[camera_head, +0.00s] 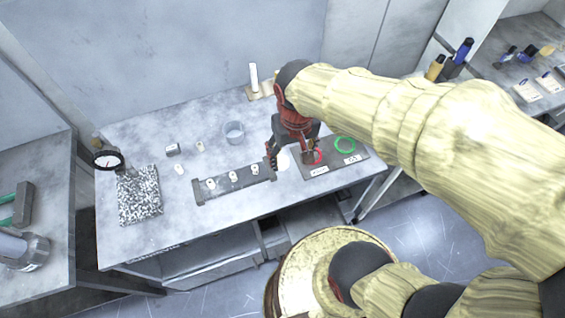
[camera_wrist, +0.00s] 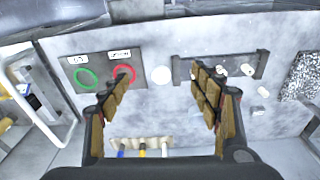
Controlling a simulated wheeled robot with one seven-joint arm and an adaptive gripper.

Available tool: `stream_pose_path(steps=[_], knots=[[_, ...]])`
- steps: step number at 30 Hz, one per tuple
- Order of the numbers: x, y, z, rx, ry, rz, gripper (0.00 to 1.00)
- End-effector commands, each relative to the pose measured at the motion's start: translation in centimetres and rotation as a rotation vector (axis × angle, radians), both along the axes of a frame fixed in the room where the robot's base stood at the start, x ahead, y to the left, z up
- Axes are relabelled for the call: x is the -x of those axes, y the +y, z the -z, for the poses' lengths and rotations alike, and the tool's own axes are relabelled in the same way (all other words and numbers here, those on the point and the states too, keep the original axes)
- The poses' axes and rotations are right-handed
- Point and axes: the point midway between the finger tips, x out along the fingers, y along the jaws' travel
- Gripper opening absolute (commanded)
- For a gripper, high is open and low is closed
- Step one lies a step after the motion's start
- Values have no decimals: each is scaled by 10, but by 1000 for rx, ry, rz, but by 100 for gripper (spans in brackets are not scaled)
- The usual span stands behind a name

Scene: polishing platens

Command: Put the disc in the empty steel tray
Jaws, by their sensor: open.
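My gripper (camera_head: 290,153) is open and points down above the front right of the grey table. In the wrist view its two padded fingers (camera_wrist: 160,92) are wide apart with nothing between them. A pale round disc-like thing (camera_wrist: 161,75) lies flat on the table, between the fingers in that picture; it also shows partly behind my gripper in the head view (camera_head: 283,162). It lies between a dark board (camera_head: 355,161) with a red ring and a green ring and a dark rack (camera_head: 205,197). I cannot tell which thing is the empty steel tray.
The rack holds several small white pieces. A speckled black-and-white pad (camera_head: 139,195) and a round dial (camera_head: 108,159) are at the left.

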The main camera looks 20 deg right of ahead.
Motion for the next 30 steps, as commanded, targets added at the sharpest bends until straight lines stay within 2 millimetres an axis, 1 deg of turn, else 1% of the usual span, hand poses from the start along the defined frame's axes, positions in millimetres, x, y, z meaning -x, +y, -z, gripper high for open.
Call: stream_pose_path(steps=[1, 3, 5, 6, 9, 10, 12, 15, 17, 19, 21, 25, 30], knots=[[-11, 0, 30, 5, 48, 71, 63], [-25, 0, 60, 15, 90, 201, 63], [-36, -1, 83, 25, 110, 318, 63], [-44, -1, 98, 33, 119, 401, 63], [-60, -3, 127, 47, 120, 616, 63], [-66, -3, 133, 49, 113, 684, 63], [-78, -5, 139, 46, 87, 834, 63], [-97, -6, 135, 24, 32, 1023, 63], [-104, -6, 131, 9, 8, 1117, 63], [-104, -6, 132, 1, -5, 1202, 63], [-105, -6, 132, -6, -13, 1263, 63], [-105, -7, 136, -10, -17, 1311, 63], [-105, -9, 153, -9, -16, 1313, 63]])
